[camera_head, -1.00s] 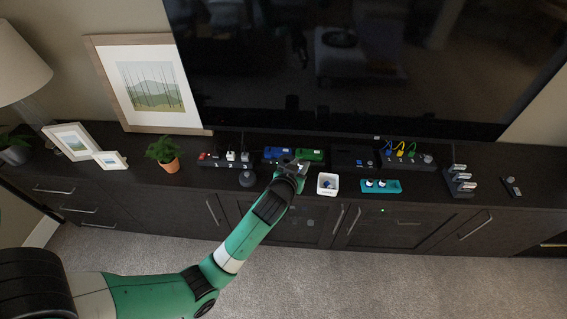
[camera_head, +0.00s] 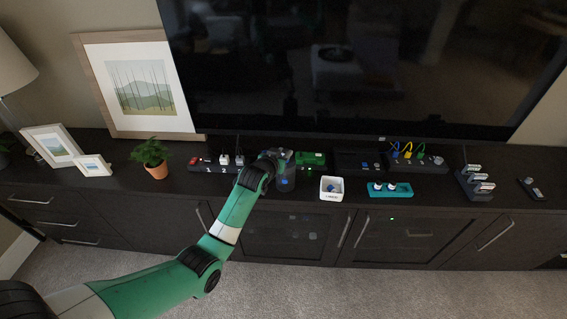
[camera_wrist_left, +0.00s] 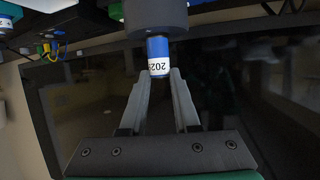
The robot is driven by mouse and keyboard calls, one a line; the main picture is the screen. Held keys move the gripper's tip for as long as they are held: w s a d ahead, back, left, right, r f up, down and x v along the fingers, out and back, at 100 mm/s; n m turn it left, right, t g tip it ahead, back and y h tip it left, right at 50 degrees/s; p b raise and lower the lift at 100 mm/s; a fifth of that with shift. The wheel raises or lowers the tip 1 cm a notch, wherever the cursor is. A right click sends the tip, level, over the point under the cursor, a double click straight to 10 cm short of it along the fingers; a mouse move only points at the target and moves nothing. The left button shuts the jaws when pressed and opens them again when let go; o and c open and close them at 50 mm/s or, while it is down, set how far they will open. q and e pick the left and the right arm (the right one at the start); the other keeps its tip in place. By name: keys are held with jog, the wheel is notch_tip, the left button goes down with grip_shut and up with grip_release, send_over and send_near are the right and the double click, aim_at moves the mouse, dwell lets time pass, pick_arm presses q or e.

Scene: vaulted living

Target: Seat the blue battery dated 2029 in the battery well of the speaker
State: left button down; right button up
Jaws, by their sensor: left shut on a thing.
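My left gripper (camera_head: 276,158) is over the cabinet top, beside a dark grey rounded body (camera_head: 286,187) that I take to be the speaker. In the left wrist view my left gripper's fingertips (camera_wrist_left: 161,74) are shut on the blue battery (camera_wrist_left: 157,48), whose white band reads 202 with the last digit unclear. The battery's far end meets the dark cylinder of the speaker (camera_wrist_left: 157,18). How deep it sits in the well is hidden. A blue spot shows on the speaker in the head view. My right gripper is not in view.
A potted plant (camera_head: 157,169) is left. The TV (camera_head: 350,80) rises behind.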

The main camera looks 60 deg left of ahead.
pick_arm(q)
notch_tip(320, 180, down, 3)
jog(key=shift+f+b, duration=0.15)
jog(key=shift+b, duration=0.65)
jog(key=shift+f, duration=0.1)
jog(key=c, duration=0.6)
grip_release()
jog(key=shift+c, duration=0.2)
